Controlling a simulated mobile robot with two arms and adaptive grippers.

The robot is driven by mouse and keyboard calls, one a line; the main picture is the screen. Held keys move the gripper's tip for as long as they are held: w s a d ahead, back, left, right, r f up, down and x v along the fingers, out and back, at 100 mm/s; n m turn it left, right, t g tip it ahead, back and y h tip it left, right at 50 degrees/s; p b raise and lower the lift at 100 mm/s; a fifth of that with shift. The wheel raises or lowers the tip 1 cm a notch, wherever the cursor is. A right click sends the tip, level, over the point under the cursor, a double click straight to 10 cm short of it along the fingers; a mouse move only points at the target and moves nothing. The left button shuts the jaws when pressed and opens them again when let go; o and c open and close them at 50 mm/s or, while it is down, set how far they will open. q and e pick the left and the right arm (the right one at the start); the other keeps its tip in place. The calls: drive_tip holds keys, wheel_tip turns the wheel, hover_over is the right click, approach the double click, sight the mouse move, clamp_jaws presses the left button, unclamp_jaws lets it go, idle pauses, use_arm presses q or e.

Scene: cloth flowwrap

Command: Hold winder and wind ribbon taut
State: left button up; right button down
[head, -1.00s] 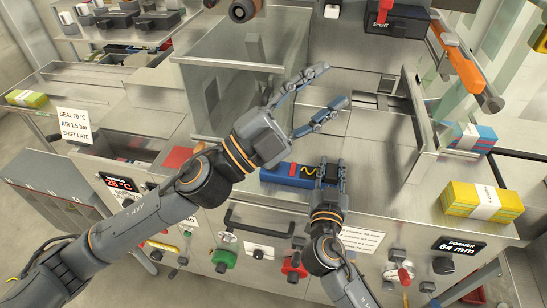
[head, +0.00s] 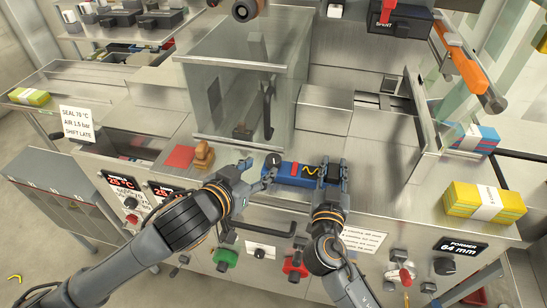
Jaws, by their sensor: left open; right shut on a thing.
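A blue block-like device (head: 289,174), probably the winder, lies on the steel worktop at the middle. It has a red mark on top, and a wavy yellow strip (head: 309,169), possibly the ribbon, lies at its right part. My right gripper (head: 333,172) is shut on the device's right end, its fingers covering that end. My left gripper (head: 263,172) is open at the device's left end, close to a dark round part (head: 273,160). I cannot tell whether its fingers touch either one.
A clear-walled guard (head: 235,85) stands behind the device. A red pad (head: 180,157) and a brown wooden stamp (head: 204,155) lie to the left. A banded yellow stack (head: 485,201) lies to the right. Knobs and a dark handle (head: 264,228) line the front panel.

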sight(272, 159)
use_arm(q)
drive_tip(key=x, duration=0.8)
drive_tip(key=shift+c, duration=0.2)
drive_tip(key=c, duration=0.9)
drive_tip(key=shift+o, duration=0.2)
drive_tip(key=shift+m+g+h, duration=0.3)
drive_tip(key=shift+m+h, duration=0.1)
drive_tip(key=shift+h, duration=0.1)
drive_tip(key=shift+m+g+h, duration=0.6)
drive_tip(key=shift+m+h, duration=0.2)
drive_tip(key=shift+m, duration=0.1)
drive_tip(key=shift+s+d+m+g+h, duration=0.1)
drive_tip(key=shift+d+m+g+h, duration=0.05)
drive_tip(key=shift+m+g+h, duration=1.25)
